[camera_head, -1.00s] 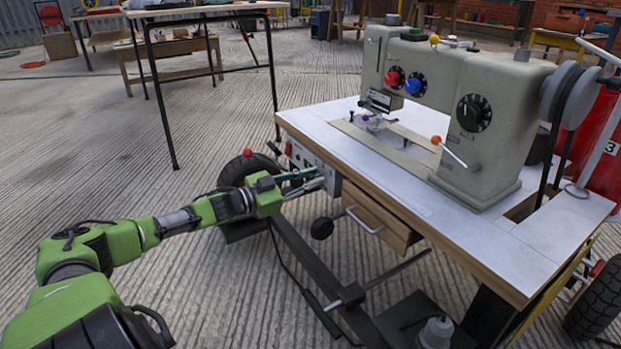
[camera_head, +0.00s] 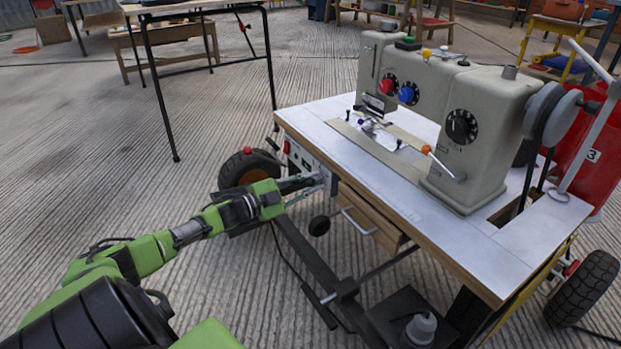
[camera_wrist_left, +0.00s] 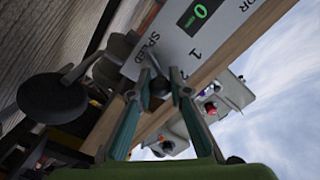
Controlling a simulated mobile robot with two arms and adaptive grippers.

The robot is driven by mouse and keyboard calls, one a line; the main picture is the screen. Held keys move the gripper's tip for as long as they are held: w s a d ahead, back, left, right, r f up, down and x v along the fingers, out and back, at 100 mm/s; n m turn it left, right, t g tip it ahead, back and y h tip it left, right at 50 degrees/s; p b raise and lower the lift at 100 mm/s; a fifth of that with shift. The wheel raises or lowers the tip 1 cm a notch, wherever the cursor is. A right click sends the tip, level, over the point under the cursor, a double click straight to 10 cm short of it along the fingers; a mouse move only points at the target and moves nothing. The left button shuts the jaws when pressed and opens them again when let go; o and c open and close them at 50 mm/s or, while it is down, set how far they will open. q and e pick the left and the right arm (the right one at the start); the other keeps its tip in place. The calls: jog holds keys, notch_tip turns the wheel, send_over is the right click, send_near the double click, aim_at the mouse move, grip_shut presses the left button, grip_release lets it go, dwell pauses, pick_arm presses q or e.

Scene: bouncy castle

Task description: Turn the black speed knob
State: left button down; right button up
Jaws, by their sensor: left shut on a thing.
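My left gripper (camera_head: 318,182) reaches in from the left to the control panel on the front edge of the sewing machine table. In the left wrist view its two fingers (camera_wrist_left: 160,90) are closed around the dark speed knob (camera_wrist_left: 158,84), one on each side. The knob sits on the pale control panel (camera_wrist_left: 178,50), beside the printed word SPEED. In the head view the gripper hides the knob. My right gripper is not in view.
A sewing machine (camera_head: 460,125) stands on the white-topped table (camera_head: 455,235). A wooden drawer (camera_head: 368,218) with a metal handle is right of the panel, under the tabletop. A wheel (camera_head: 245,170) is left of the gripper.

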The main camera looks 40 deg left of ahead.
pick_arm(q)
jog(key=shift+d+f, duration=0.1)
dwell(0.3)
jog(key=c, duration=1.9)
grip_release()
jog(key=shift+v, duration=6.05)
